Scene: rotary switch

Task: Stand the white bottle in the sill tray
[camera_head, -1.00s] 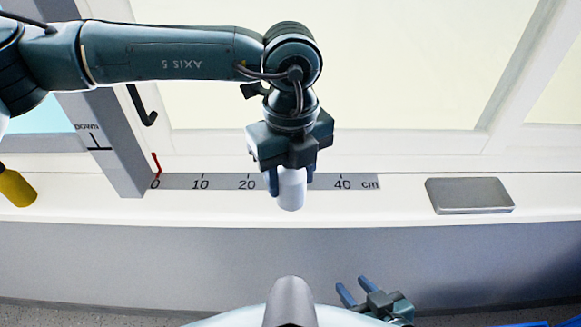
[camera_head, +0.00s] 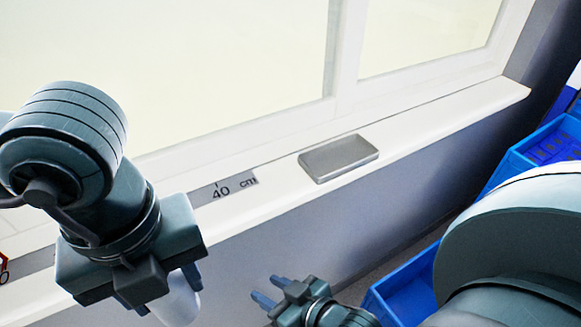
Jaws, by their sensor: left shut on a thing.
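The white bottle (camera_head: 178,303) is held in my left gripper (camera_head: 160,291) at the lower left, with its lower part showing below the fingers. My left gripper is shut on it, and the gripper body hides its upper part. The sill tray (camera_head: 338,158) is a shallow grey metal tray lying on the white sill, to the right of and beyond my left gripper. The tray is empty. My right gripper (camera_head: 266,290) is low in front of the sill, with its two blue fingers apart and nothing between them.
The white window sill (camera_head: 440,115) is clear to the right of the tray. A ruler strip marked 40 cm (camera_head: 225,190) lies on the sill left of the tray. The window frame (camera_head: 347,50) rises behind. Blue crates (camera_head: 405,285) stand below at the right.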

